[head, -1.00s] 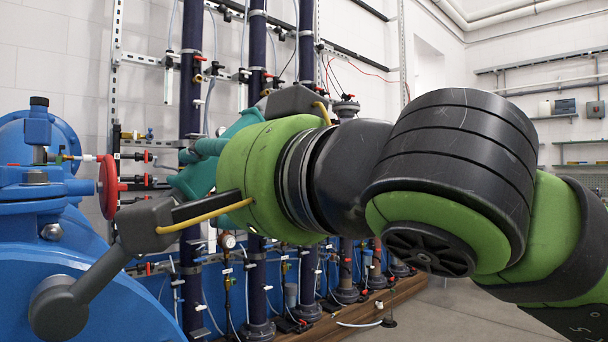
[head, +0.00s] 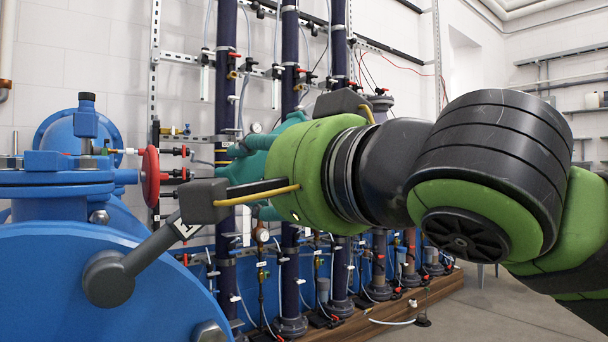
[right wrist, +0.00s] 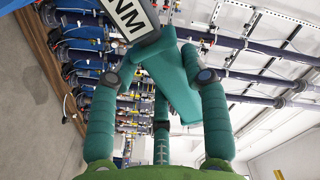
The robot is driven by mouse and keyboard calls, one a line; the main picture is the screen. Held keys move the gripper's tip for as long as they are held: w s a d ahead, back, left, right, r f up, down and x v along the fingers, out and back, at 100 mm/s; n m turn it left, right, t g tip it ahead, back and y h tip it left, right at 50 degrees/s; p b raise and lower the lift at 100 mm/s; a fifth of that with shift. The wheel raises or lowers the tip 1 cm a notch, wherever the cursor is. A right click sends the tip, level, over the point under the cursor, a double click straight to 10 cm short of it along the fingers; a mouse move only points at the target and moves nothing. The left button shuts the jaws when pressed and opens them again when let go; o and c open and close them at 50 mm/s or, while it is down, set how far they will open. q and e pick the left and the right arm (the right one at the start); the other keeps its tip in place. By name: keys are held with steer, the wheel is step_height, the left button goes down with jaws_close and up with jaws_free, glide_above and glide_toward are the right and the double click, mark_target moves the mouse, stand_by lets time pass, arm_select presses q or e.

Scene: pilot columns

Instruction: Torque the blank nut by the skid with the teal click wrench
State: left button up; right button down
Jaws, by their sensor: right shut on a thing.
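My right gripper (head: 240,158) has teal fingers and sits partly hidden behind the green wrist. It is shut on the teal click wrench, whose teal handle (right wrist: 168,80) lies between the fingers in the right wrist view. In the head view the wrench's dark shaft with a white label and its round grey head (head: 110,278) reach down and left. The head overlaps the big blue flanged body in the picture; I cannot tell whether they touch. Hex nuts show on that body at its upper edge (head: 98,217) and low down (head: 209,332). I cannot tell which is the blank nut. My left gripper is out of view.
The blue body (head: 60,262) fills the lower left, with a red handwheel (head: 150,178) beside it. Dark vertical columns (head: 290,170) with valves and hoses stand behind my arm on a wooden base (head: 440,290). Grey floor (head: 470,318) shows at lower right.

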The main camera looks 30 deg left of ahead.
steer(key=shift+w+d+f, duration=0.1)
steer(key=shift+w+f, duration=0.1)
steer(key=shift+f, duration=0.15)
steer(key=shift+w+f+m+b, duration=0.1)
steer(key=shift+w+m+b, duration=0.1)
steer(key=shift+m+b, duration=0.2)
steer(key=f+b, duration=0.1)
steer(key=m+b, duration=0.1)
steer(key=f+m+b, duration=0.1)
steer(key=shift+w+d+f, duration=0.3)
steer(key=shift+w, duration=0.1)
